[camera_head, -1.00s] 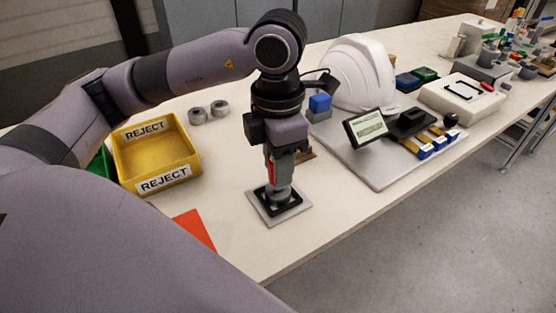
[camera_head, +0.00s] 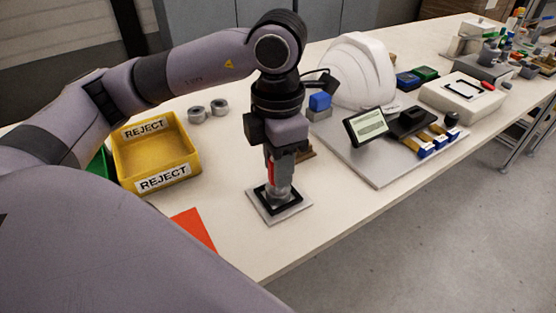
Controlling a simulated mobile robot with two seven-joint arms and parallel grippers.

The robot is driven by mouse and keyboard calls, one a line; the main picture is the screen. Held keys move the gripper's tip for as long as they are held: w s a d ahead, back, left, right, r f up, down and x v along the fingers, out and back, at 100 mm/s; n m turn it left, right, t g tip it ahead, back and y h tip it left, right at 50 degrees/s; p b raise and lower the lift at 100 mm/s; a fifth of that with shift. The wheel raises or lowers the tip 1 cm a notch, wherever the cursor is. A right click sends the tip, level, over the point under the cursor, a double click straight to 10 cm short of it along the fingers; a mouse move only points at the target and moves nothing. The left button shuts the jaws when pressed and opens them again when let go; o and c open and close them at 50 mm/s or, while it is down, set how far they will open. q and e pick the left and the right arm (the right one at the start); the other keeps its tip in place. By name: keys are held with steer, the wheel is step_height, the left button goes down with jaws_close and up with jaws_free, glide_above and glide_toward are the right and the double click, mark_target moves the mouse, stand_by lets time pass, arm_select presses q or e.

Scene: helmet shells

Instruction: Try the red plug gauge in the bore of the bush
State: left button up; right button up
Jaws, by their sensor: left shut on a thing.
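My left gripper (camera_head: 280,178) points straight down and is shut on the red plug gauge (camera_head: 270,170), of which only a red strip shows beside the fingers. Below the fingertips a grey bush (camera_head: 281,200) sits within a black square frame on a light grey plate (camera_head: 296,211). The fingers and the plug gauge are right over the bush. The bore is hidden, so I cannot tell whether the gauge tip is in it. My right gripper is not in view.
A yellow REJECT bin (camera_head: 155,158) and an orange-red sheet (camera_head: 194,230) lie left. Two grey rings (camera_head: 197,114) stand behind. A white helmet shell (camera_head: 357,72), a small display (camera_head: 366,126) and a grey board (camera_head: 377,172) are to the right. The table's front edge is close.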

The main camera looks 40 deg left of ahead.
arm_select(q)
steer(key=shift+r, duration=0.2)
stand_by(0.9)
steer(key=shift+f+b, duration=0.2)
steer(key=shift+b, duration=0.1)
stand_by(1.0)
steer(key=shift+r, duration=0.1)
stand_by(0.7)
steer(key=shift+r+p, duration=2.15)
steer(key=shift+r, duration=0.75)
